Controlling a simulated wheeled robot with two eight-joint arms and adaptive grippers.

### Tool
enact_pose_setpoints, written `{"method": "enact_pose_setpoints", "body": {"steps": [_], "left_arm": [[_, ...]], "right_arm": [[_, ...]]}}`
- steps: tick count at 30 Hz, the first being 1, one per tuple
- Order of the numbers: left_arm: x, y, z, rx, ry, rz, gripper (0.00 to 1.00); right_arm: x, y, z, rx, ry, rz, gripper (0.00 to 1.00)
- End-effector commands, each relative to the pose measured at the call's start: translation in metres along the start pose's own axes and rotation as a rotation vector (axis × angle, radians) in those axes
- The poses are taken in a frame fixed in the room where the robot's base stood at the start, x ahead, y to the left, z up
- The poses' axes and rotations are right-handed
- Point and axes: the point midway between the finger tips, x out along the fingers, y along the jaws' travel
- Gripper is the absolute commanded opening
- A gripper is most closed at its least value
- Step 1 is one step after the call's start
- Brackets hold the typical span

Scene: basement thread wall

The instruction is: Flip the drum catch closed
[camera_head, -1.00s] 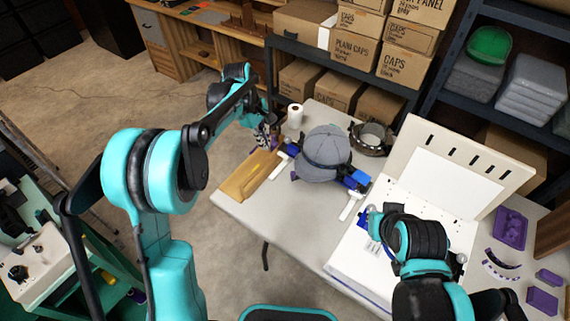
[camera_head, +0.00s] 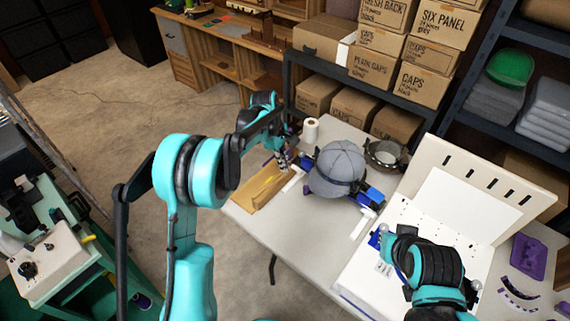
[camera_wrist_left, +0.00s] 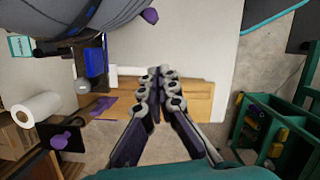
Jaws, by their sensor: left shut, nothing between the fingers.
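A grey cap (camera_head: 335,165) sits on the cap drum on the white table, with a dark strap around it. Blue drum parts (camera_head: 369,194) show at its right side. In the left wrist view the cap (camera_wrist_left: 60,15) fills the upper left, with a blue part (camera_wrist_left: 95,62) and a purple knob (camera_wrist_left: 150,15) by it. I cannot make out the catch's position. My left gripper (camera_head: 283,163) is left of the cap, apart from it; its fingertips (camera_wrist_left: 158,84) are together and empty. My right gripper (camera_head: 381,236) is low over the white board, its fingers mostly hidden.
A wooden tray (camera_head: 250,193) lies at the table's left edge, under my left gripper. A white roll (camera_head: 311,130) stands behind it. A dark ring (camera_head: 386,154) is right of the cap. A white upright panel (camera_head: 478,180) and stacked boxes (camera_head: 372,66) stand behind.

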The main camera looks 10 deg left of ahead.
Motion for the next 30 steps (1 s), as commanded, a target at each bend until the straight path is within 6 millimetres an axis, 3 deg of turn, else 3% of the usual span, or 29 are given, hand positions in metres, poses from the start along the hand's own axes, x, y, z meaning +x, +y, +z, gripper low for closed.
{"method": "enact_pose_setpoints", "body": {"steps": [1, 8, 12, 16, 30], "left_arm": [[0.016, 0.0, -0.001, 0.001, 0.0, 0.0, 0.0], [0.063, 0.0, 0.0, 0.002, 0.0, 0.0, 0.0], [0.065, 0.0, 0.024, 0.004, 0.0, -0.001, 0.0], [0.067, 0.0, 0.034, 0.002, 0.0, -0.001, 0.0], [0.067, 0.0, 0.04, 0.001, 0.0, 0.0, 0.0]], "right_arm": [[0.007, 0.0, 0.005, 0.0, 0.0, 0.0, 0.0], [0.021, 0.0, 0.015, 0.0, 0.0, 0.0, 0.0], [0.026, 0.0, 0.018, 0.0, 0.0, 0.0, 0.0], [0.028, 0.0, 0.02, 0.0, 0.0, 0.0, 0.0], [0.029, 0.0, 0.02, 0.0, 0.0, 0.0, 0.0]]}}
